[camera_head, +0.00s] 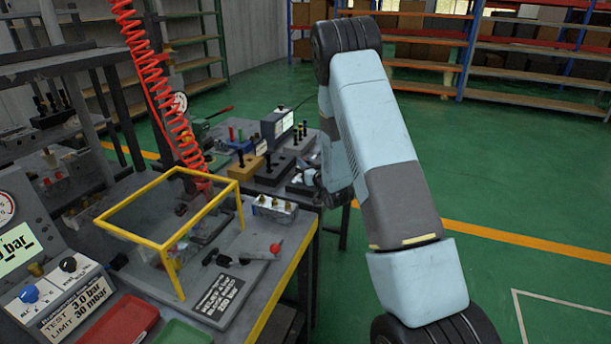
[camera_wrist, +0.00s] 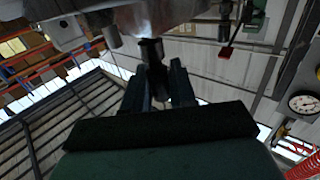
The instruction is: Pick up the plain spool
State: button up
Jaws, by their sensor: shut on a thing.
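In the wrist view my gripper (camera_wrist: 165,88) is shut on a dark, round-ended cylindrical piece, which I take to be the plain spool (camera_wrist: 151,50). The spool stands up between the two dark fingers, and its lower part is hidden by them. A grey metal block or machine part (camera_wrist: 95,15) lies close beyond the spool's far end. I cannot tell whether they touch. In the head view my arm comes in from the lower right and bends toward the bench. My gripper and the held spool cannot be made out there.
The bench has a yellow guard frame (camera_head: 168,245), a silver valve block (camera_head: 274,208), a yellow block (camera_head: 246,168) and a dark block (camera_head: 272,172) with black pieces standing up. A red coiled hose (camera_head: 155,90) hangs over it. Green floor (camera_head: 540,200) to the right is mostly free.

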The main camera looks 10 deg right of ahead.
grip_shut()
jog(key=shift+r, duration=0.1)
